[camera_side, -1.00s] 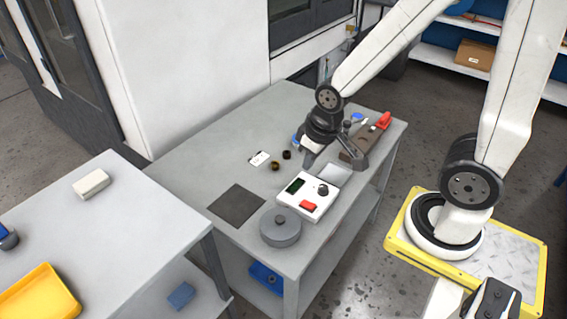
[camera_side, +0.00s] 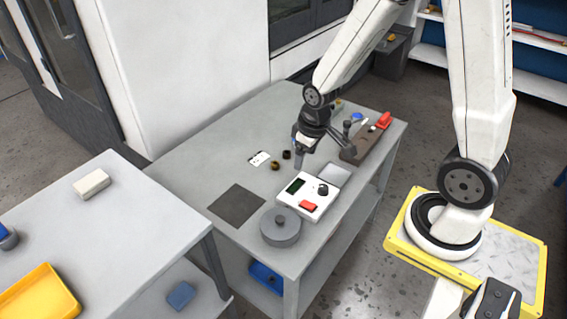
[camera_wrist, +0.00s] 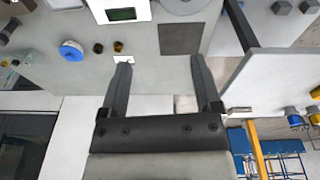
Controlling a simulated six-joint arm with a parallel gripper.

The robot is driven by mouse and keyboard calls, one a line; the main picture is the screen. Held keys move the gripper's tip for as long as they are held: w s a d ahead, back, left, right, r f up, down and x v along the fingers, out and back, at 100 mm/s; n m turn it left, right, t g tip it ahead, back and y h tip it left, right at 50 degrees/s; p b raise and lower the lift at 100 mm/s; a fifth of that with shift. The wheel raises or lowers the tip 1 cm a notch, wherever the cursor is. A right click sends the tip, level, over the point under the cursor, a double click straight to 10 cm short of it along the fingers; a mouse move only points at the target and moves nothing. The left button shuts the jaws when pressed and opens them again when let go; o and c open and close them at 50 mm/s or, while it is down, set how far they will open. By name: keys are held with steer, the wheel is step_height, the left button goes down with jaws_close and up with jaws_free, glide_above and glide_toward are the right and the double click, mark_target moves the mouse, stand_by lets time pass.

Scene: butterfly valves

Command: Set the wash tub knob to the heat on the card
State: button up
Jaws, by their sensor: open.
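The wash tub unit (camera_side: 292,205) is a white box on the grey bench, with a dark green display (camera_side: 295,186), a black knob (camera_side: 323,190) and a red switch (camera_side: 308,206). A grey square basin (camera_side: 334,175) adjoins it. The knob's setting is too small to read. The white card (camera_side: 259,158) lies flat left of the box; its marks are not legible. It also shows in the wrist view (camera_wrist: 123,59), partly behind a finger. My gripper (camera_side: 300,158) is open and empty, above the bench behind the box. Its spread fingers show in the wrist view (camera_wrist: 160,62).
Two small dark round fittings (camera_side: 275,166) stand beside the card. A dark mat (camera_side: 236,205) and a grey round lidded pot (camera_side: 281,230) lie nearer the front. Bare bench lies left of the card.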

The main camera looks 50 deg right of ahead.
steer(key=w+d+f+g, duration=0.1)
steer(key=w+d+f, duration=0.1)
steer(key=d+f, duration=0.6)
steer(key=n, duration=0.2)
glide_above(324, 187)
steer(key=shift+g, duration=0.4)
step_height(324, 187, down, 8)
steer(key=shift+w+d+r, duration=0.1)
steer(key=shift+r, duration=0.15)
steer(key=shift+f, duration=3.85)
jaws_close()
